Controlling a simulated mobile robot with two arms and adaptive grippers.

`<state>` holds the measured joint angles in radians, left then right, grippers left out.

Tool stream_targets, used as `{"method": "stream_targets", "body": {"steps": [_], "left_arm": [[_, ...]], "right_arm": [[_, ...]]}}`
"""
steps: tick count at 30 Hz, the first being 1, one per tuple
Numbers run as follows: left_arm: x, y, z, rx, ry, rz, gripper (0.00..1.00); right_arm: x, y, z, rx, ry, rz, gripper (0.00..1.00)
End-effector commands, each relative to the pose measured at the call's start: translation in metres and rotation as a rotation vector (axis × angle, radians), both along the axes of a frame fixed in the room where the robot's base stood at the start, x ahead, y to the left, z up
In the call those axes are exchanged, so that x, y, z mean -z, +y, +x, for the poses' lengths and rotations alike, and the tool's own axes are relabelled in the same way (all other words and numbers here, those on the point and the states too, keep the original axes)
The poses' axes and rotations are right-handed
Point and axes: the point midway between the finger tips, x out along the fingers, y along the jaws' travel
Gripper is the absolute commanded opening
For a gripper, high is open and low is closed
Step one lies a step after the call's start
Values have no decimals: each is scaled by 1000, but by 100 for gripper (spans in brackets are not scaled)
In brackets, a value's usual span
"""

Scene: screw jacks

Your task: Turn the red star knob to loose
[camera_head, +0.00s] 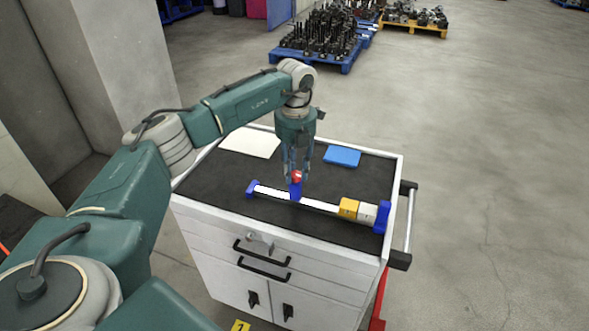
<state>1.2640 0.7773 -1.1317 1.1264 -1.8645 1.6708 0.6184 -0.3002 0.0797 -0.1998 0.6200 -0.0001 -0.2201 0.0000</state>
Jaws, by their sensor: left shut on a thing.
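The red star knob (297,177) shows as a small red patch between the fingertips of my left gripper (296,178). My left gripper points straight down and is shut on the knob; the fingers hide most of it. Below the knob is a blue slider (295,191) on a white rail (318,204). The rail lies across the black top of a white cabinet, with a blue end block (252,188) at left and a larger blue end block (382,216) at right. How far the knob is turned cannot be told. My right gripper is not in view.
A yellow block (348,207) and a whitish block (368,212) sit at the rail's right end. A white sheet (250,142) and a blue flat item (342,155) lie behind on the cabinet top (215,182). Loaded pallets (318,55) stand far back on open floor.

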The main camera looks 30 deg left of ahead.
Motion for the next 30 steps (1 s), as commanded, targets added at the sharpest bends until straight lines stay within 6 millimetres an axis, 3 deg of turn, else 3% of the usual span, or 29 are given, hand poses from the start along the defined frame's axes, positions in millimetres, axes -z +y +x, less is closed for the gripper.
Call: {"method": "stream_targets", "body": {"steps": [12,28,29,30], "left_arm": [[3,-5,-1,-161,7,-6,2],[3,-5,-2,-177,9,-5,2],[3,-5,-2,-177,9,-5,32],[3,-4,-2,-177,9,-4,40]], "right_arm": [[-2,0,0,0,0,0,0],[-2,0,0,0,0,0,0],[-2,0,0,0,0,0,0],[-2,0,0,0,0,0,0]]}}
